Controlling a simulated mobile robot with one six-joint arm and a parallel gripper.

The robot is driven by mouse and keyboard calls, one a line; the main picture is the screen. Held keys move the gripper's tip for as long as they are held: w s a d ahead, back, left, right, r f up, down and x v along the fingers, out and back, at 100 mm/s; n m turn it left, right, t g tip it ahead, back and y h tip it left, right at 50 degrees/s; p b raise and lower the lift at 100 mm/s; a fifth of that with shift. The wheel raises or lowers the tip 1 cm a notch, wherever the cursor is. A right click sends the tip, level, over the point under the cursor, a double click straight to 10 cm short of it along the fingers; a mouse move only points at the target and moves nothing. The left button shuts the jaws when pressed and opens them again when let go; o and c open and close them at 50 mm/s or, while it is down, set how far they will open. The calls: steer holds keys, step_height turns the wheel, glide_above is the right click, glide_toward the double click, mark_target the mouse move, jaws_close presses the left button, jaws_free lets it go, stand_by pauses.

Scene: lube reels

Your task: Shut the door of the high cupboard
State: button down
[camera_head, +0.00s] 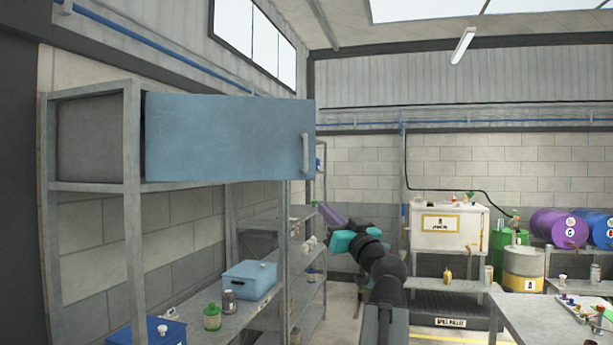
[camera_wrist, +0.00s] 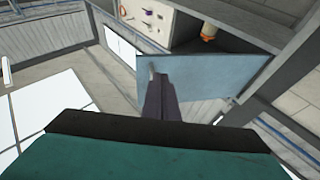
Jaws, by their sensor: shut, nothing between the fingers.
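The high cupboard (camera_head: 90,128) is a grey box on top of the metal frame at the left. Its blue door (camera_head: 225,137) stands open, with a pale handle (camera_head: 305,153) near its right edge. In the wrist view the door (camera_wrist: 205,80) stands out from the cupboard and part of the inside (camera_wrist: 228,38) shows. My gripper (camera_head: 320,207) is shut and empty, below and just right of the door's handle end. In the wrist view its fingers (camera_wrist: 158,82) overlap the door beside the handle (camera_wrist: 151,72); I cannot tell whether they touch it.
Inside the cupboard are a bottle with an orange part (camera_wrist: 208,31) and small items. A workbench (camera_head: 540,310) stands at the right. The air right of the door is free.

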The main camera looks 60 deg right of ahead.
steer(key=shift+h, duration=0.5)
steer(key=s+r, duration=0.2)
steer(key=r, duration=0.1)
steer(key=shift+s+a+r, duration=0.1)
steer(key=shift+s+r, duration=0.2)
steer(key=shift+s, duration=0.05)
steer(key=shift+w, duration=0.2)
steer(key=p, duration=0.7)
glide_toward(307, 170)
steer(key=x, duration=0.4)
steer(key=shift+w+r, duration=0.15)
steer(key=shift+r, duration=0.2)
steer(key=shift+p+x, duration=0.4)
steer(key=shift+x, duration=0.5)
steer(key=shift+f, duration=0.15)
steer(key=shift+w, duration=0.2)
